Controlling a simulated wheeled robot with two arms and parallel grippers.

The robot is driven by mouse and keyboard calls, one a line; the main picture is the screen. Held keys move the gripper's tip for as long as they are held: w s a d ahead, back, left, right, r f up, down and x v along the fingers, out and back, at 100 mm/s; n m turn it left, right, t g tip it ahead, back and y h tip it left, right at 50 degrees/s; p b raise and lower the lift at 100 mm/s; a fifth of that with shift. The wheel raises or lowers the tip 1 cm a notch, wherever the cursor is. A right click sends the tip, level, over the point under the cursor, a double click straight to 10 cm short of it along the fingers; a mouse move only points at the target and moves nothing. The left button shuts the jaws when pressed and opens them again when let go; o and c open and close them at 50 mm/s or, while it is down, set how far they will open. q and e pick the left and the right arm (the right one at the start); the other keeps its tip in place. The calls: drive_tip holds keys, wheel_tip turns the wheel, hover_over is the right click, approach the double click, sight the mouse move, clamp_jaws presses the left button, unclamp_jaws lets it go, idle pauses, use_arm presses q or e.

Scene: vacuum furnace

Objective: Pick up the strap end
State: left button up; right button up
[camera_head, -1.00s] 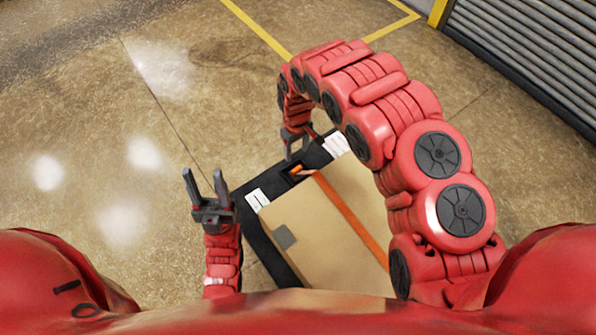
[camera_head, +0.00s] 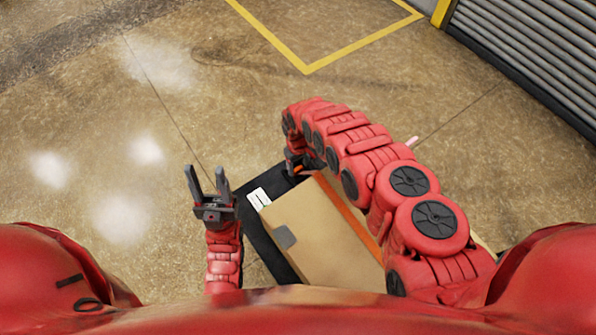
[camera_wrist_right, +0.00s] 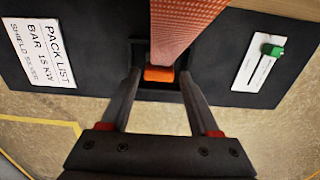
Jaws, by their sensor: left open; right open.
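The orange strap end (camera_wrist_right: 159,74) shows in the right wrist view at a dark slot in the black board. A wider woven strap (camera_wrist_right: 185,28) comes down close above it. My right gripper (camera_wrist_right: 160,82) is open, with one finger on each side of the strap end; I cannot tell whether they touch it. In the head view, my right gripper (camera_head: 297,166) is at the far edge of the black base, partly hidden by my arm. The orange strap (camera_head: 348,212) crosses the cardboard box (camera_head: 310,235). My left gripper (camera_head: 207,180) is open and empty, left of the box.
The black base (camera_head: 262,240) carries a white label (camera_head: 258,199). The right wrist view shows a pack list label (camera_wrist_right: 38,50) and a white card with a green piece (camera_wrist_right: 273,50). Open floor (camera_head: 110,130) lies left and beyond. A shutter (camera_head: 540,50) stands at upper right.

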sight(298, 169)
drive_tip(key=shift+w+a+f, duration=0.1)
drive_tip(key=shift+f, duration=0.6)
drive_tip(key=shift+f+b, duration=0.8)
drive_tip(key=shift+f, duration=0.15)
drive_tip(key=shift+w+f, duration=0.1)
drive_tip(key=shift+f, duration=0.1)
clamp_jaws()
